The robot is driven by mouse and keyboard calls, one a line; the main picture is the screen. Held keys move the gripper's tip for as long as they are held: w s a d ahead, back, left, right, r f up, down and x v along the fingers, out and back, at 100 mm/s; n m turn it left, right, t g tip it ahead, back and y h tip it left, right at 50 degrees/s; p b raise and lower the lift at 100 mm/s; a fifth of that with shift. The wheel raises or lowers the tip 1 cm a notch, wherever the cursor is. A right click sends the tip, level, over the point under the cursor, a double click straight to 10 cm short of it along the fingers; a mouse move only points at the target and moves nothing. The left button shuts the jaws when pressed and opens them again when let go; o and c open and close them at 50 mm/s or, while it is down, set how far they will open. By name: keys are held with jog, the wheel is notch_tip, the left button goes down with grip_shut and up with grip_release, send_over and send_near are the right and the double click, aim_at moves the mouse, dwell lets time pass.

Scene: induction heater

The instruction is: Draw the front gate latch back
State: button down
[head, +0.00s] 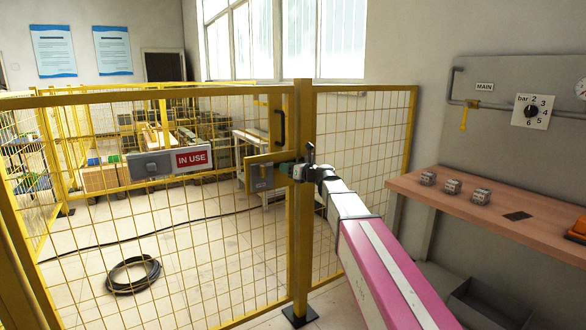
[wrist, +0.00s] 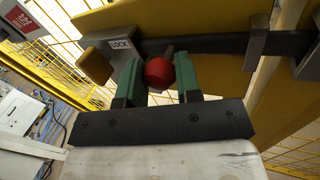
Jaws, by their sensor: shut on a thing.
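The front gate (head: 150,200) is a yellow mesh gate, closed against a yellow post (head: 302,230). Its latch shows in the wrist view as a dark horizontal bar (wrist: 215,45) running through grey brackets on a yellow plate.
An IN USE sign (head: 191,158) and a grey box (head: 150,165) hang on the gate. A black hose coil (head: 133,275) lies on the floor behind the mesh. A wooden bench (head: 500,215) with several small grey blocks stands at the right. A grey bin (head: 490,305) is below it.

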aim_at(272, 167)
jog(key=shift+s+a, duration=0.5)
jog(key=shift+a, duration=0.25)
jog(key=shift+s+a, duration=0.5)
jog(key=shift+a, duration=0.2)
jog(key=c, duration=0.8)
grip_release()
jog(key=shift+a, duration=0.1)
jog(key=v, duration=1.1)
jog(key=shift+a, duration=0.1)
